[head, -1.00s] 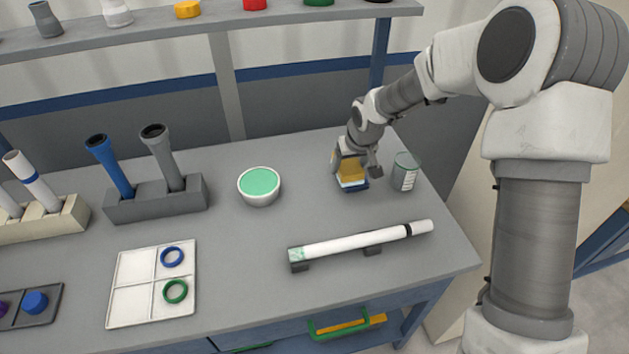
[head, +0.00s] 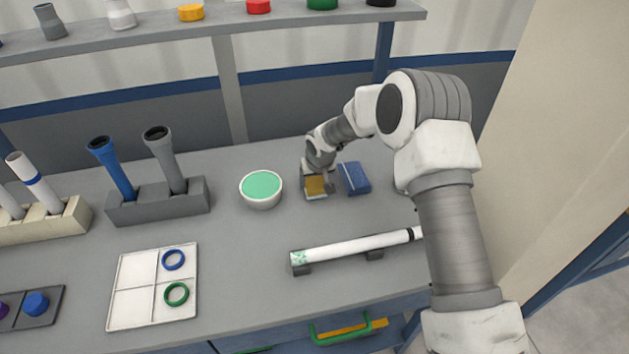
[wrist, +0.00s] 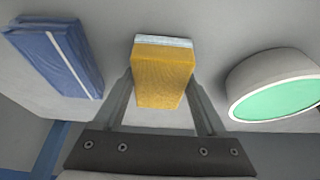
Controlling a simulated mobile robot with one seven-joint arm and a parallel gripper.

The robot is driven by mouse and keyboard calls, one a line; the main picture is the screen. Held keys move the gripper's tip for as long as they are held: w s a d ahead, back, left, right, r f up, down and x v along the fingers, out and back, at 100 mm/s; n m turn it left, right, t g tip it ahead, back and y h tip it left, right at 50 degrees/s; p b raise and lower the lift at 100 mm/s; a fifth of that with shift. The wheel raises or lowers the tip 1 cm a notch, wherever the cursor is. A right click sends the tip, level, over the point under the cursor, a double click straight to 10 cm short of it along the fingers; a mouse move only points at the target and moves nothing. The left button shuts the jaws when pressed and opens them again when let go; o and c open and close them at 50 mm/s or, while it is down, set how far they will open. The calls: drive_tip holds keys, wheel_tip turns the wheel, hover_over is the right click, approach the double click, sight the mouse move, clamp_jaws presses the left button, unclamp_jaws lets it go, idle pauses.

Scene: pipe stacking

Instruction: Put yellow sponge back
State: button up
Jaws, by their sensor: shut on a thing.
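The yellow sponge (head: 316,186) is a small block with a pale layer on one face. My gripper (head: 318,182) is shut on it, low over the table between the white bowl and a blue block. In the wrist view the sponge (wrist: 163,75) sits between the two fingers of my gripper (wrist: 162,105), pale layer at the far end. I cannot tell whether the sponge touches the table. The blue block (head: 354,178), with a white stripe, lies on the table just right of my gripper; it also shows in the wrist view (wrist: 58,58).
A white bowl with green contents (head: 261,188) stands close left of my gripper. A white pipe (head: 350,246) lies on grey supports in front. A grey holder (head: 158,204) with pipes and a white tray (head: 152,288) with rings are further left. My arm covers the table's right end.

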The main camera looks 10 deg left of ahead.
drive_tip(key=shift+f, duration=0.25)
drive_tip(key=o, duration=1.2)
drive_tip(key=shift+o, duration=0.2)
drive_tip(key=shift+r, duration=0.15)
drive_tip(key=shift+r, duration=0.25)
drive_tip(key=v, duration=1.1)
drive_tip(key=shift+s+r, duration=0.25)
drive_tip(key=shift+r, duration=0.05)
